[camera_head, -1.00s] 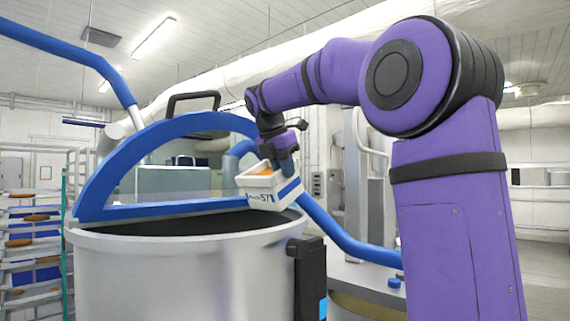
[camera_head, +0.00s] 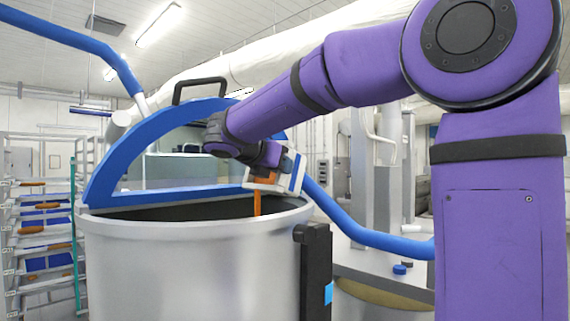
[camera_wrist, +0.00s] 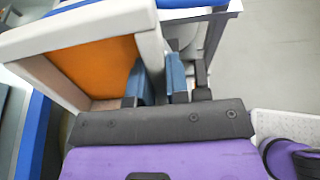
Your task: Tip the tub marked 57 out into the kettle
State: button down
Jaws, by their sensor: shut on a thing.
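The white tub (camera_head: 286,184) with a blue stripe is tilted on its side above the right part of the kettle's mouth. Orange contents pour from it in a stream (camera_head: 257,203) down into the kettle (camera_head: 190,260), a large steel vessel with its blue-rimmed lid raised. The number 57 is not readable now. My gripper (camera_wrist: 161,85) is shut on the tub's wall, seen in the wrist view. In that view the tub (camera_wrist: 150,45) still shows orange (camera_wrist: 97,65) inside. The kettle's inside is dark, and its contents are hidden.
The raised blue lid frame (camera_head: 110,165) with a black handle (camera_head: 200,84) stands behind the kettle's mouth. A blue pipe (camera_head: 360,232) runs right of it. A black box (camera_head: 313,270) is on the kettle's side. Racks (camera_head: 40,230) stand far left.

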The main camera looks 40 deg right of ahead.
jog(key=shift+s+a+f+h, duration=0.1)
jog(key=shift+a+h, duration=0.3)
jog(key=shift+h, duration=0.4)
jog(key=shift+a, duration=0.1)
dwell(4.9)
